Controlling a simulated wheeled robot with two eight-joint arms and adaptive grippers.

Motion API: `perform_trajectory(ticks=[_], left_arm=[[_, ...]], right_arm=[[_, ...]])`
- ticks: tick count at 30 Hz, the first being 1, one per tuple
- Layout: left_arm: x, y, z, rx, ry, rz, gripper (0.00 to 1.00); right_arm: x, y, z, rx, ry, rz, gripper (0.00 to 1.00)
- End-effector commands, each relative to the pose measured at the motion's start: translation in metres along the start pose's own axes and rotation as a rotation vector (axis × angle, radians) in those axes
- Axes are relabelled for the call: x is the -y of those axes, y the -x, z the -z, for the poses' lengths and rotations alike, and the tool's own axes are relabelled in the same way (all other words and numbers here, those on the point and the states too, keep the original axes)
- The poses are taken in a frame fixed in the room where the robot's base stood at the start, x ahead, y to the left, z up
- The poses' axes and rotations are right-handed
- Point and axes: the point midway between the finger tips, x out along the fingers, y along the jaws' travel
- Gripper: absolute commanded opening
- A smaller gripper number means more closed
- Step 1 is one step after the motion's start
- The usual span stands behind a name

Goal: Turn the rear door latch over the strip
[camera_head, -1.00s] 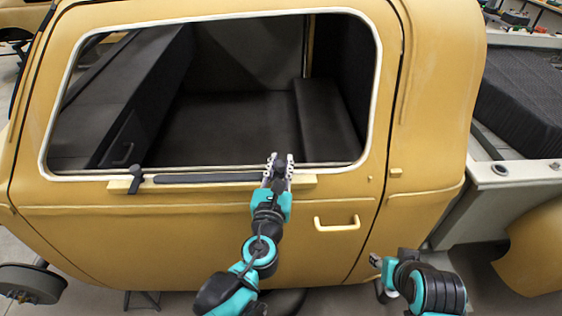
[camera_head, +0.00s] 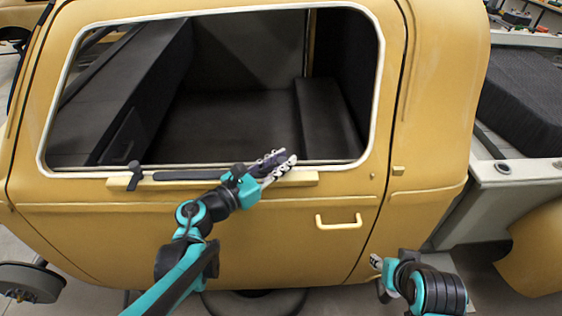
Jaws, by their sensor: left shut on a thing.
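My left gripper (camera_head: 280,162) lies slanted across the sill below the window, its fingers pointing right and slightly up. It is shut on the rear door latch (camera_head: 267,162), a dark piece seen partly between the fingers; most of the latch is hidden. The dark strip (camera_head: 190,175) lies along the yellow ledge (camera_head: 305,180), and its right end is hidden behind the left gripper. The front latch (camera_head: 134,174) stands upright at the strip's left end. My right gripper (camera_head: 376,261) is low at the right, apart from the door; its opening cannot be made out.
The yellow door has a white-rimmed window opening (camera_head: 225,100) with a dark interior behind it. A pale door handle (camera_head: 338,221) sticks out below the ledge, between my two grippers. A grey truck bed (camera_head: 520,185) stands at the right.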

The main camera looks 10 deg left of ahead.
Motion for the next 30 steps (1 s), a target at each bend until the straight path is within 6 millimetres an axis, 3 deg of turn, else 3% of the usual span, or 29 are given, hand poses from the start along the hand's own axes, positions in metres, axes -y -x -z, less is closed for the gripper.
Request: perform_trajectory(ticks=[18, 19, 21, 30], left_arm=[[-0.0002, -0.0007, -0.0008, 0.001, 0.001, 0.012, 0.00], [-0.0002, -0.0007, -0.0007, 0.001, 0.001, 0.012, 0.27], [-0.0001, -0.0007, -0.0007, 0.001, 0.001, 0.012, 0.44], [0.0001, 0.0004, -0.0003, 0.001, 0.000, 0.012, 0.44]], right_arm=[[0.0000, -0.0003, -0.0002, 0.000, 0.000, 0.000, 0.40], [0.0000, -0.0003, -0.0002, 0.000, 0.000, 0.000, 0.40], [0.0000, -0.0003, -0.0002, 0.000, 0.000, 0.000, 0.40], [0.0000, -0.0004, -0.0003, 0.000, 0.000, 0.000, 0.40]])
